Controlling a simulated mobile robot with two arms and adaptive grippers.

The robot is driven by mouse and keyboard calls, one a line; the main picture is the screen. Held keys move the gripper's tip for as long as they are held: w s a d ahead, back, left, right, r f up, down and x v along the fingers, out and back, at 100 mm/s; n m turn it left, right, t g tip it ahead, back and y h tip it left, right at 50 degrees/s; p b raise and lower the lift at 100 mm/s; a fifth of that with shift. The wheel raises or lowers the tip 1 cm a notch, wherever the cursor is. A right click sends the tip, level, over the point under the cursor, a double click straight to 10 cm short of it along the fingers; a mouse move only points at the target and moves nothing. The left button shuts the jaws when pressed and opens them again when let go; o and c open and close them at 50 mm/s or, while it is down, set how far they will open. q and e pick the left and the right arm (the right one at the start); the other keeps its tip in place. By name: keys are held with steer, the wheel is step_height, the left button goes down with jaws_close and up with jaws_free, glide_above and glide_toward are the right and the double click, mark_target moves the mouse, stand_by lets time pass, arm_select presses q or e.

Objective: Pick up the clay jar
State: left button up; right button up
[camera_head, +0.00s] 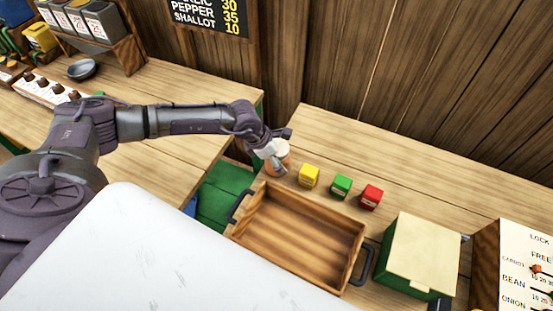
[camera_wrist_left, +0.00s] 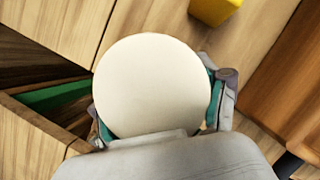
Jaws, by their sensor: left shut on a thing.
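The clay jar (camera_head: 283,153) has an orange-brown body and a pale round lid, and is at the left end of the right-hand counter, partly hidden by my gripper. In the left wrist view its round cream lid (camera_wrist_left: 152,85) fills the middle. My left gripper (camera_head: 275,160) is shut on the jar, with a finger on each side of it in the left wrist view (camera_wrist_left: 160,108). I cannot tell whether the jar touches the counter. My right gripper is not in view.
A wooden tray (camera_head: 238,228) with dark handles lies in front of the jar. Yellow (camera_head: 308,176), green (camera_head: 341,187) and red (camera_head: 371,197) boxes stand in a row right of the jar. A green box with a cream lid (camera_head: 422,252) is further right. A gap separates the two counters.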

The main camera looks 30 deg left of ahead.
arm_select(q)
steer(key=shift+s+f, duration=0.15)
steer(key=shift+f, duration=0.1)
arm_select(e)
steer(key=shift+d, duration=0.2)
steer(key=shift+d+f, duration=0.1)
